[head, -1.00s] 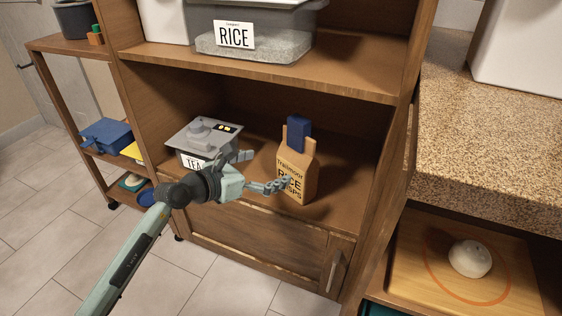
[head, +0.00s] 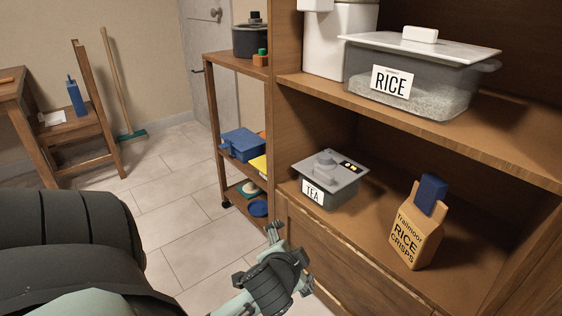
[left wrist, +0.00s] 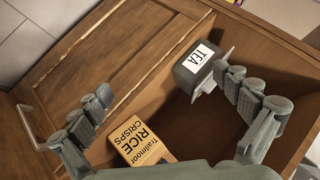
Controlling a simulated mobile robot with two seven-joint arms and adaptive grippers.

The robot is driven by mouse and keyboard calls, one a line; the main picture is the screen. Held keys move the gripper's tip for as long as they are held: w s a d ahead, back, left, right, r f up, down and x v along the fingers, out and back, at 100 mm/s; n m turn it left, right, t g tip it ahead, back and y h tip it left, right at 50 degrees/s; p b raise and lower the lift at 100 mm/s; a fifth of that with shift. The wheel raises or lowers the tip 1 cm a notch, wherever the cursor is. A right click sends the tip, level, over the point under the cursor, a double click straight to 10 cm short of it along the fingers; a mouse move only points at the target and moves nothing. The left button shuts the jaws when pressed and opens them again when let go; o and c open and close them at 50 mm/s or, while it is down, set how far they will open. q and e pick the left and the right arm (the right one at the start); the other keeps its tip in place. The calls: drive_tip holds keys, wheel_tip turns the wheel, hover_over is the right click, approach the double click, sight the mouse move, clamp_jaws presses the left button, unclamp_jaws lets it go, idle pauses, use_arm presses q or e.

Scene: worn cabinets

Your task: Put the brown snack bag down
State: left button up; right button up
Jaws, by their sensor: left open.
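The brown snack bag (head: 415,230), labelled Rice Crisps and with a blue clip (head: 431,193) on its top, stands upright on the lower cabinet shelf, right of the tea container (head: 330,179). My left gripper (head: 288,260) is open and empty, in front of the cabinet and apart from the bag. In the left wrist view, the open fingers (left wrist: 163,82) spread wide, with the bag (left wrist: 140,142) low between them and partly hidden by the gripper's body. My right gripper is not in view.
A rice container (head: 420,75) stands on the shelf above. A trolley (head: 240,66) with a blue box (head: 243,144) is left of the cabinet. A wooden chair (head: 75,130) stands farther left. The tiled floor between is clear.

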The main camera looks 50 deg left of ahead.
use_arm(q)
drive_tip(key=s+d+f+n+g+h, duration=0.1)
drive_tip(key=s+d+f+g+h, duration=0.1)
drive_tip(key=s+d+f, duration=0.1)
drive_tip(key=s+d+f+g+h, duration=0.2)
drive_tip(key=s+d+f+g, duration=0.1)
drive_tip(key=s, duration=0.4)
drive_tip(key=shift+s+d+f+n, duration=0.25)
drive_tip(key=shift+d+n, duration=0.15)
drive_tip(key=shift+d, duration=0.5)
drive_tip(key=d+p+x, duration=0.1)
drive_tip(key=p+x, duration=0.3)
drive_tip(key=x, duration=0.4)
drive_tip(key=shift+s+d+f+g, duration=0.2)
drive_tip(key=shift+d+g, duration=0.1)
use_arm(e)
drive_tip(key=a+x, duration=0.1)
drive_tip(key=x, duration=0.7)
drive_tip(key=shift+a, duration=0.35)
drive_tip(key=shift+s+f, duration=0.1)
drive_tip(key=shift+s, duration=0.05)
